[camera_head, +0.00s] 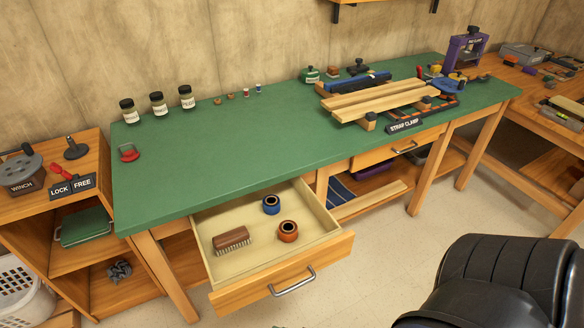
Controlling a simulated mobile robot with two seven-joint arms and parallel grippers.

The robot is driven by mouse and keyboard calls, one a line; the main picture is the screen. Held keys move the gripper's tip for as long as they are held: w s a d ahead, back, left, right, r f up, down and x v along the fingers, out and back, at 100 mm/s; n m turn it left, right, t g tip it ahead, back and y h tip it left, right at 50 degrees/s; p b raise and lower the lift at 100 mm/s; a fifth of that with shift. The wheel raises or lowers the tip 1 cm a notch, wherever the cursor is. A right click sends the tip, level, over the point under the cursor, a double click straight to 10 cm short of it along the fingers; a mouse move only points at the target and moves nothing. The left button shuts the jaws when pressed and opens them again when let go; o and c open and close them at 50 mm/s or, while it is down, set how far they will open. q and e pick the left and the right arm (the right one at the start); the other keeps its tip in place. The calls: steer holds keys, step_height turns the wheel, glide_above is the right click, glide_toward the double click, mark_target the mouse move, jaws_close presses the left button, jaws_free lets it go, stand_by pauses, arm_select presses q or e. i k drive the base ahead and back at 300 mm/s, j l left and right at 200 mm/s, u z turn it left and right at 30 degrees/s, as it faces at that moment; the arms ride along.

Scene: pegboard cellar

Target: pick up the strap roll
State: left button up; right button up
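An open drawer (328,259) sticks out from under the green bench top (215,160). In it are two ring-shaped rolls with dark centres, a blue roll (271,205) towards the back and an orange roll (288,232) nearer the front. Both look like strap rolls; I cannot tell which one the task names. They lie apart from each other. A brown brush (232,240) lies to their left in the same drawer. Neither of my grippers is in view.
The strap clamp station (380,100) with wooden boards is at the bench's right. Several jars (158,104) stand at the back left. A winch shelf (60,200) is at far left. The bench's middle is clear.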

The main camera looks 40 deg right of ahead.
mark_target(287, 229)
steer(key=k+l+u, duration=0.15)
steer(key=l, duration=0.3)
steer(key=l+u, duration=0.2)
steer(key=l, duration=0.25)
steer(key=k+l, duration=0.1)
steer(key=l, duration=0.25)
steer(key=k+l+u, duration=0.15)
steer(key=l, duration=0.6)
steer(key=k+l+u, duration=0.15)
steer(key=l, duration=0.2)
